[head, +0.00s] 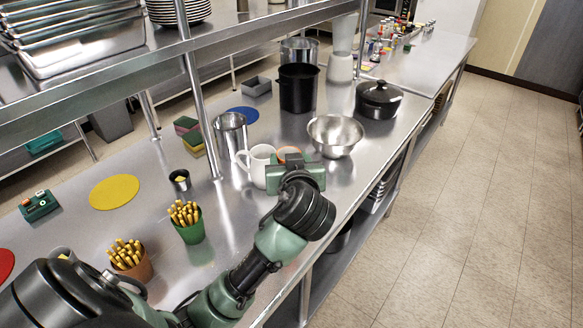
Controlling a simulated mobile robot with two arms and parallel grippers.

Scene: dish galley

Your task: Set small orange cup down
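The small orange cup (289,152) shows only as a rim and upper part just beyond my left gripper (292,166). The rest of the cup is hidden behind the gripper. The gripper is low over the steel counter (225,255), right at the cup. Its fingers are hidden by its green body, so I cannot tell whether they are closed on the cup, or whether the cup touches the counter. My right gripper is not in view.
A white mug (258,164) stands close left of the cup, and a steel bowl (335,135) close right. A steel canister (230,135), black pot (298,88) and lidded pan (378,99) stand behind. The counter's front edge is near. A shelf post (201,110) rises at left.

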